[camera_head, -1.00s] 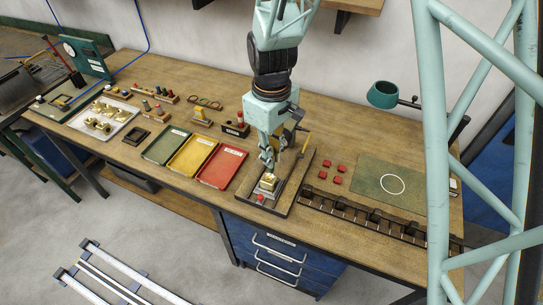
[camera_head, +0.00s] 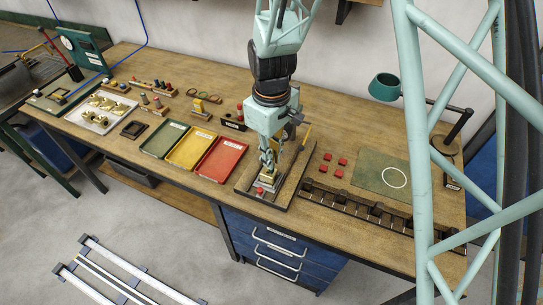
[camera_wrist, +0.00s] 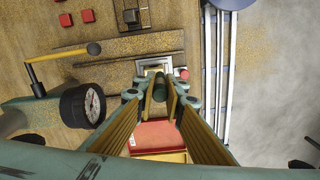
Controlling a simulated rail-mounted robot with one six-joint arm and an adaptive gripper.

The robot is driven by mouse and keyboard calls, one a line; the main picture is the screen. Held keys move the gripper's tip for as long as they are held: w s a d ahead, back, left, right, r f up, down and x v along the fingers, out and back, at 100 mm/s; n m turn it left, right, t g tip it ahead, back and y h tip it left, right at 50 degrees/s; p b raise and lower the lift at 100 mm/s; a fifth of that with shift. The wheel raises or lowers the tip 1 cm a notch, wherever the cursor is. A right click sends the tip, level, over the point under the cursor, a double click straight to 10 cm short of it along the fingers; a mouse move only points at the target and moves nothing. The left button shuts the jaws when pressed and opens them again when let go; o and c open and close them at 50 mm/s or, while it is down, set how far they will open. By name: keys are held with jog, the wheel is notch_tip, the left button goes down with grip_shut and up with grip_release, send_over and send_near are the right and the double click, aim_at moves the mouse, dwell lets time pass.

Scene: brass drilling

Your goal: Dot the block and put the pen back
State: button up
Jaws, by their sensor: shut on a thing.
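My gripper (camera_wrist: 161,92) is shut on a dark green, rounded pen (camera_wrist: 160,86), seen nearly end-on between the fingers in the wrist view. In the head view my gripper (camera_head: 268,166) is right above the drill station, and the pen is too small to make out there. The brass block (camera_wrist: 152,69) sits in a pale fixture just past the fingertips in the wrist view, partly hidden by the pen and fingers. I cannot tell whether the pen touches the block, and no dot can be seen on it.
A red button (camera_head: 260,190) is in front of the fixture. A dial gauge (camera_wrist: 91,105) and a yellow lever (camera_wrist: 36,78) are close beside my gripper. The red tray (camera_head: 220,157) lies to the left, and a dark holder (camera_head: 233,124) stands behind it. Red pieces (camera_head: 338,172) lie right.

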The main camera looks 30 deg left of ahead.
jog(key=shift+f, duration=0.45)
jog(key=shift+f+b, duration=0.3)
jog(key=shift+b, duration=0.2)
dwell(1.1)
jog(key=shift+r+p, duration=0.85)
jog(key=shift+r, duration=1.15)
jog(key=shift+w+r, duration=0.1)
dwell(0.5)
